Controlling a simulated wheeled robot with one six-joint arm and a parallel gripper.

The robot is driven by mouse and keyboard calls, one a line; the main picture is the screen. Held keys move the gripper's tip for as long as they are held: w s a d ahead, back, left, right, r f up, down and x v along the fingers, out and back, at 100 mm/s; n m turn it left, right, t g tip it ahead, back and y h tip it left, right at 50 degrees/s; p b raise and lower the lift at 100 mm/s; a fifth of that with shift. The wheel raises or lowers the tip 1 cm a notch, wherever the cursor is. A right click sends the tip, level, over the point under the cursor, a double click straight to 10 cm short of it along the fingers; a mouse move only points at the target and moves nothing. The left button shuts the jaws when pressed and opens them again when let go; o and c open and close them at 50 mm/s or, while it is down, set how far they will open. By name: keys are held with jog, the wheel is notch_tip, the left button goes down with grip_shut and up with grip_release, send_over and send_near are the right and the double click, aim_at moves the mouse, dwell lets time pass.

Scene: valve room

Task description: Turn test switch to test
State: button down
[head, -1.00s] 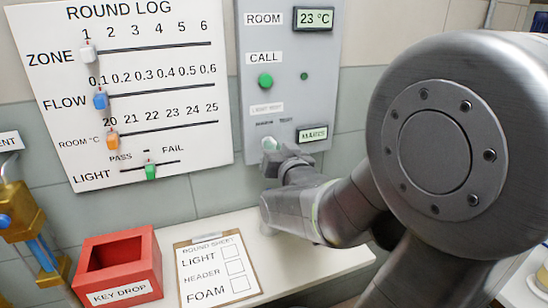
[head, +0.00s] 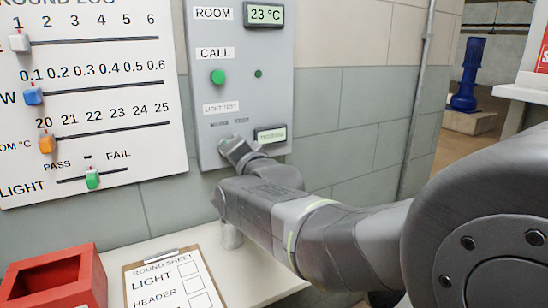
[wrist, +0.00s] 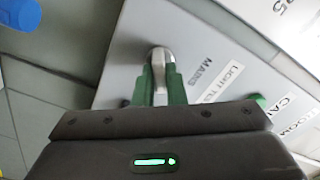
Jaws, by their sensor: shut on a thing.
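The light test switch (wrist: 160,57) is a silver-grey knob low on the grey wall panel (head: 240,70), under the LIGHT TEST label (head: 221,107). Small MAINS and TEST marks (head: 230,122) sit above it. In the head view my gripper (head: 230,146) is at the panel's lower left and mostly hides the knob. In the wrist view the two green fingers of my gripper (wrist: 161,80) are shut on the knob, one on each side. I cannot tell which mark the knob points to.
The panel also has a green CALL button (head: 218,77), a 23 °C display (head: 264,14) and a small lower display (head: 270,134). The ROUND LOG board (head: 90,105) is at left. Below are a clipboard (head: 168,280) and a red key box (head: 55,280).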

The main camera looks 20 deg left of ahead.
jog(key=shift+m, duration=0.3)
jog(key=c, duration=1.5)
grip_release()
jog(key=shift+d, duration=0.1)
jog(key=p+v, duration=0.1)
jog(key=v, duration=1.2)
jog(key=shift+s+d, duration=0.2)
jog(key=shift+d, duration=0.05)
jog(key=shift+w+a, duration=0.1)
jog(key=b+x, duration=0.1)
jog(key=x, duration=1.2)
jog(key=shift+w+a, duration=0.1)
jog(key=shift+a, duration=0.15)
jog(key=shift+d, duration=0.1)
